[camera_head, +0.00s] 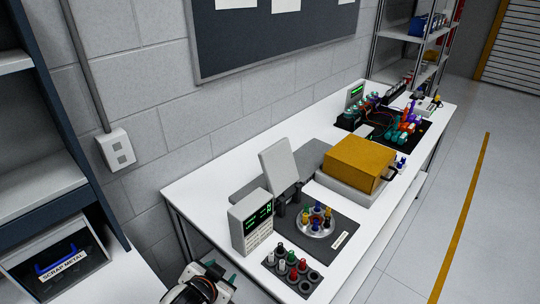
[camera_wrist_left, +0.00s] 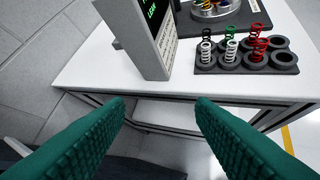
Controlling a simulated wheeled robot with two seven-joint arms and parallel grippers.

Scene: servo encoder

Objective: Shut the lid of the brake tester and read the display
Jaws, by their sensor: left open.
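A grey display box (camera_head: 250,222) with green lit figures, too small to read, stands at the near end of the white table. Beside it a light grey lid-like plate (camera_head: 279,166) stands raised and tilted on a dark bracket (camera_head: 290,198). A round metal plate (camera_head: 315,226) holding several coloured parts sits on the dark base in front. My left gripper (camera_head: 221,272) is open and empty just off the table's near end. In the left wrist view its teal fingers (camera_wrist_left: 160,105) are apart, with the display box (camera_wrist_left: 148,45) beyond. My right gripper is not in view.
A dark tray (camera_head: 292,270) with several coloured spring parts lies at the near edge. A yellow box (camera_head: 358,163) with a black handle sits on a pale base farther along. Wires and teal parts (camera_head: 400,132) crowd the far end. A shelf (camera_head: 40,187) stands left.

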